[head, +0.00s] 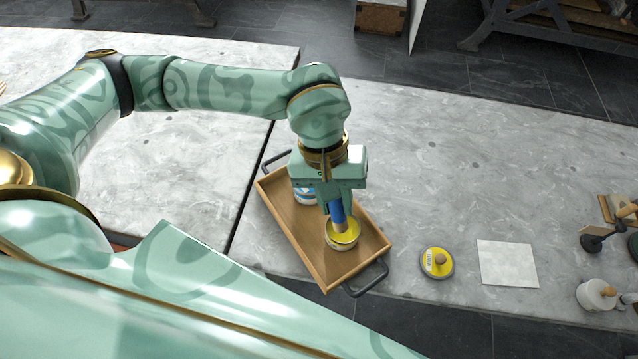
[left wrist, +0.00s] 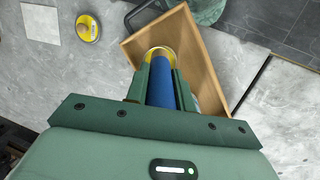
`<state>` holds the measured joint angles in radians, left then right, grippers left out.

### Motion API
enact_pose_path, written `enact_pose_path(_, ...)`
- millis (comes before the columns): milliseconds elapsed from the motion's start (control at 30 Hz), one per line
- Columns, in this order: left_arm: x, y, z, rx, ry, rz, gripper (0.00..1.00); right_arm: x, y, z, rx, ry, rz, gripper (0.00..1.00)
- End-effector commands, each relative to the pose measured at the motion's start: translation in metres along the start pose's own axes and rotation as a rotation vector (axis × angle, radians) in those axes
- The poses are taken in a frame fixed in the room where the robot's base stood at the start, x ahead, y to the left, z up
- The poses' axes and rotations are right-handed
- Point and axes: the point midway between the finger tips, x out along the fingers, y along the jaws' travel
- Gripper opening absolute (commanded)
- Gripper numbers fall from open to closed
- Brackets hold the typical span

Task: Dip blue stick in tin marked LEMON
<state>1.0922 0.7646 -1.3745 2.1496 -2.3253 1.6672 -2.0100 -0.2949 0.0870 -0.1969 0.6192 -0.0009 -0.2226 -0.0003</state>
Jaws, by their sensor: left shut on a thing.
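My left gripper (head: 335,195) is shut on the blue stick (head: 338,211), which points down with its lower end at the mouth of an open tin with yellow inside (head: 342,234). The tin stands in a wooden tray. In the left wrist view the blue stick (left wrist: 161,88) lies between the fingers (left wrist: 161,78), and the tin's rim (left wrist: 160,50) shows around its far end. I cannot read the tin's marking. A second tin with a blue and white side (head: 303,195) stands behind the gripper in the tray, partly hidden. My right gripper is not in view.
The wooden tray (head: 288,236) with dark handles sits on the marble top beside a dark seam. A yellow-labelled lid with a knob (head: 436,262) and a pale square tile (head: 507,264) lie to the right. Tools and a white pot (head: 596,294) stand at the far right. Bare stone lies behind the tray.

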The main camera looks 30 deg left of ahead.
Motion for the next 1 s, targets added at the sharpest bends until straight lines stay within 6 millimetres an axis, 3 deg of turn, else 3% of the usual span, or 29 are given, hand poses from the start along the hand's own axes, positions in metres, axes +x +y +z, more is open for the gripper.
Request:
enact_pose_path(133, 0.002, 0.001, -0.016, -0.143, 0.004, 0.057, 0.01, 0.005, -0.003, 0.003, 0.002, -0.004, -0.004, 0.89)
enact_pose_path(367, 0.002, -0.001, -0.026, -0.203, 0.009, 0.088, 0.01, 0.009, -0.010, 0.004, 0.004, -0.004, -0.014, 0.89)
enact_pose_path(800, 0.047, -0.010, -0.034, -0.199, 0.006, 0.086, 0.01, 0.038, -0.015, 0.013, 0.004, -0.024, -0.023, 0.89)
enact_pose_path(1000, 0.054, -0.012, -0.036, -0.198, 0.009, 0.087, 0.01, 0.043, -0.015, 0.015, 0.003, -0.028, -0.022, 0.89)
